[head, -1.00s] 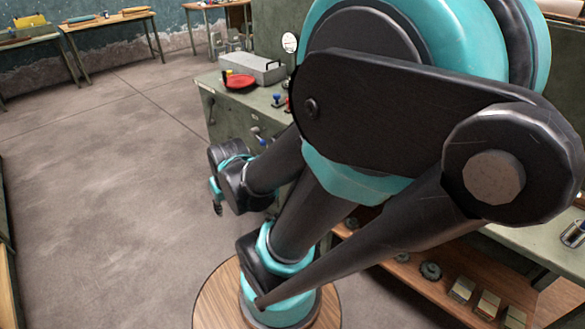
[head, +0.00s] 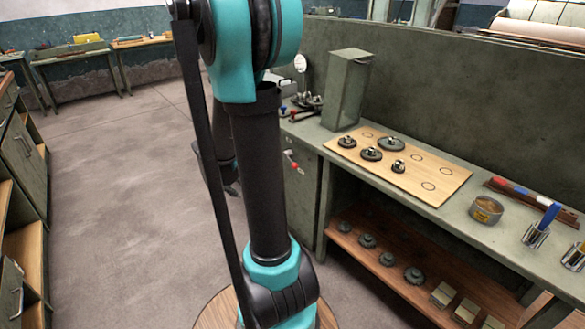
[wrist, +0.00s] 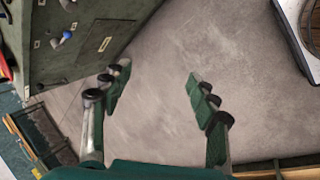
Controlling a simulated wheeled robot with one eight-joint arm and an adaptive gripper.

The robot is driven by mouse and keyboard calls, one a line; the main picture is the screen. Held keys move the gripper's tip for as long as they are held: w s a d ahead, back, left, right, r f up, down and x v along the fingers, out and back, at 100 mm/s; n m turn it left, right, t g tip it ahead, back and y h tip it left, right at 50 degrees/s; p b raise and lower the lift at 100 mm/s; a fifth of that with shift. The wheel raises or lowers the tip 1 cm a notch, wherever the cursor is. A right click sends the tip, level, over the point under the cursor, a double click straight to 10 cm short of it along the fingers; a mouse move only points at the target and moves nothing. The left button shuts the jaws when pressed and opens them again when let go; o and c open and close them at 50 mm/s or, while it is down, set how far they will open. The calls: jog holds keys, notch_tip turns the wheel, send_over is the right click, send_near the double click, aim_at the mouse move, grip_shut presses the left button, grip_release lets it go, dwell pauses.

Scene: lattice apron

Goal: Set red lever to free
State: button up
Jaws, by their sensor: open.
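A small red-tipped lever (head: 291,158) shows on the green front face of the workbench in the head view. Another red-knobbed handle (head: 294,117) lies on the bench top beside a blue knob (head: 283,107). I cannot tell from the frames which is the task's lever, or read any position marks. In the wrist view a blue knob (wrist: 66,36) stands out from a green panel at the upper left. My gripper (wrist: 160,74) is open and empty over bare floor, with the panel to its left. In the head view it is mostly hidden behind my arm.
The workbench (head: 385,207) holds a wooden board (head: 430,175) with several dark round parts, a tall green box (head: 346,88) and a tin (head: 486,209). A shelf (head: 400,262) below carries gears and blocks. Cabinets (head: 22,160) stand at the left. The floor (head: 120,200) between is clear.

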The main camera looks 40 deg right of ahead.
jog(key=w+d+f+n+h, duration=0.2)
jog(key=w+d+f+n, duration=0.15)
jog(key=w+d, duration=0.35)
jog(key=w+d+f+n+h, duration=0.2)
jog(key=w+d+n+h, duration=0.1)
jog(key=w+d+n, duration=0.4)
jog(key=w+d+f+n+h, duration=0.1)
jog(key=w+d+f, duration=0.2)
jog(key=d+f, duration=0.2)
jog(key=w+d+f+n+g+h, duration=0.1)
jog(key=d+f, duration=0.4)
jog(key=d, duration=0.6)
jog(key=w+d+f+n+h, duration=0.1)
jog(key=w+d+f+n, duration=0.1)
jog(key=w+d+f, duration=0.3)
jog(key=shift+w+d+f+n+g+h, duration=0.1)
jog(key=shift+d+n+g+h, duration=0.05)
jog(key=shift+d, duration=0.8)
jog(key=shift+d+f+n+g+h, duration=0.1)
jog(key=shift+d+g+h, duration=0.05)
jog(key=shift+d, duration=0.75)
grip_shut()
